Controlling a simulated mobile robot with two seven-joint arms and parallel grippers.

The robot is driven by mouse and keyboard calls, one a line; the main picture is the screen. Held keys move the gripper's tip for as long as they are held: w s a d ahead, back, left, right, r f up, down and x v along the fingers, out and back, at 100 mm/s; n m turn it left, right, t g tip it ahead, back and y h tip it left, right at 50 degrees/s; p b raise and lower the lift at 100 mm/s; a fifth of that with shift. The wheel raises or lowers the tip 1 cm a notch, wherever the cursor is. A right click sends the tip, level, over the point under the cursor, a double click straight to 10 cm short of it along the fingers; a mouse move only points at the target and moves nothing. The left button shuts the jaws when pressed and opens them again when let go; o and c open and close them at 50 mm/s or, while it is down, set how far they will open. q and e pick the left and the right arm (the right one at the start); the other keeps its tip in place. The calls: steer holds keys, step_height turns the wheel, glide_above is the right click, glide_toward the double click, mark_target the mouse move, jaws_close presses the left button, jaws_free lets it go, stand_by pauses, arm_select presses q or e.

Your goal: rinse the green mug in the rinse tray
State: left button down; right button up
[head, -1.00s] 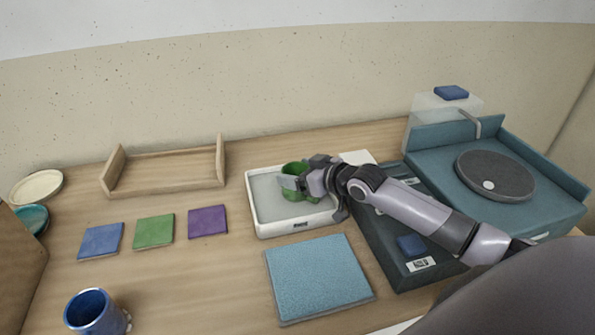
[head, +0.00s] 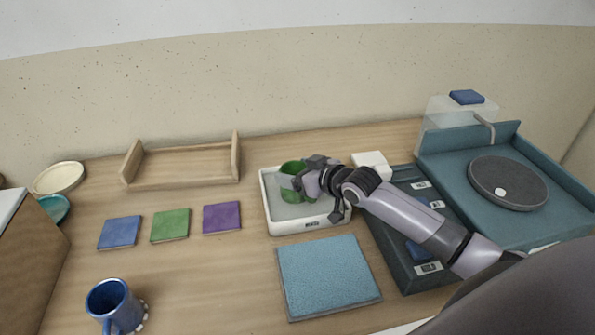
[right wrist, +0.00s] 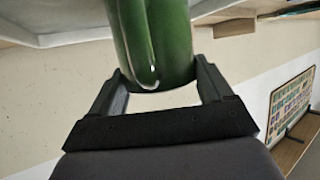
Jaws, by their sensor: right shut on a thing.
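The green mug (head: 292,168) is over the white rinse tray (head: 266,208), within its outline in the head view. It looks tipped on its side, but I cannot tell whether it touches the tray's inside. My right gripper (head: 302,183) reaches in from the right and is shut on the mug. In the right wrist view the green mug (right wrist: 152,40) sits between the two dark fingers of the right gripper (right wrist: 155,92). The tray's edge (right wrist: 60,38) shows behind it. My left gripper is not in view.
A light-blue mat (head: 328,275) lies in front of the tray. Blue (head: 120,232), green (head: 170,225) and purple (head: 222,218) tiles lie left. A blue mug (head: 112,305) stands front left. A wooden rack (head: 185,165) is behind. A dark tray (head: 400,215) and teal wheel unit (head: 455,185) stand right.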

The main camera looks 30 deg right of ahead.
steer(key=r, duration=0.2)
steer(key=shift+d+r+p, duration=0.25)
steer(key=shift+r+p, duration=0.05)
step_height(320, 180, up, 6)
steer(key=d, duration=0.1)
steer(key=shift+s+d+r, duration=0.2)
steer(key=shift+s+d, duration=0.05)
stand_by(0.9)
